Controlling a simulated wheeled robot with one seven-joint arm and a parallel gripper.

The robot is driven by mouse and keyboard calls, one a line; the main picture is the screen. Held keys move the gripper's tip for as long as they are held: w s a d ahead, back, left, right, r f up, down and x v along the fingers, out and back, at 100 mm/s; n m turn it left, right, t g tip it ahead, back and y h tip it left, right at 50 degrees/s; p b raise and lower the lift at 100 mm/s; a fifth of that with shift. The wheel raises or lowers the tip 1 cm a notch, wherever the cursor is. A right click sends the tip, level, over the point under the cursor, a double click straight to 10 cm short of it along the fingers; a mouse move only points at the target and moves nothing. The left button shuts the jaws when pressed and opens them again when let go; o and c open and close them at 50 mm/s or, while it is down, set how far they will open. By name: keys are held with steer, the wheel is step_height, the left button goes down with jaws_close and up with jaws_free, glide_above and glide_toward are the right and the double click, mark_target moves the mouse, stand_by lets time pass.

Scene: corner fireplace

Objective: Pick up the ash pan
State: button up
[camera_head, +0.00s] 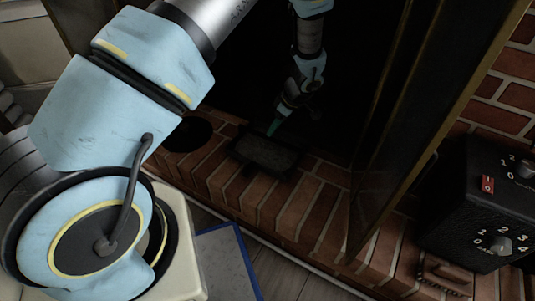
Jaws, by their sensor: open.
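A dark grey rectangular pan (266,155), which looks like the ash pan, lies flat on the brick hearth at the fireplace opening. My gripper (275,127) reaches down from the dark firebox, with a teal fingertip just above the pan's far edge. It is open and appears to hold nothing. I cannot tell whether the fingertip touches the pan. The pan's far side is dark, and the second finger is hard to make out.
The brick hearth (235,190) runs along the front. A dark round thing (190,134) sits left of the pan. A dark framed door (408,110) stands open at the right. A black box with knobs (485,205) is beyond it. A blue-edged mat (228,262) lies on the floor.

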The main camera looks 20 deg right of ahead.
mark_target(267, 139)
steer(key=b+x, duration=0.2)
steer(key=x, duration=0.7)
steer(key=shift+s+a+f, duration=0.1)
steer(key=shift+a+f, duration=0.1)
steer(key=shift+f, duration=0.1)
steer(key=shift+c, duration=0.4)
jaws_close()
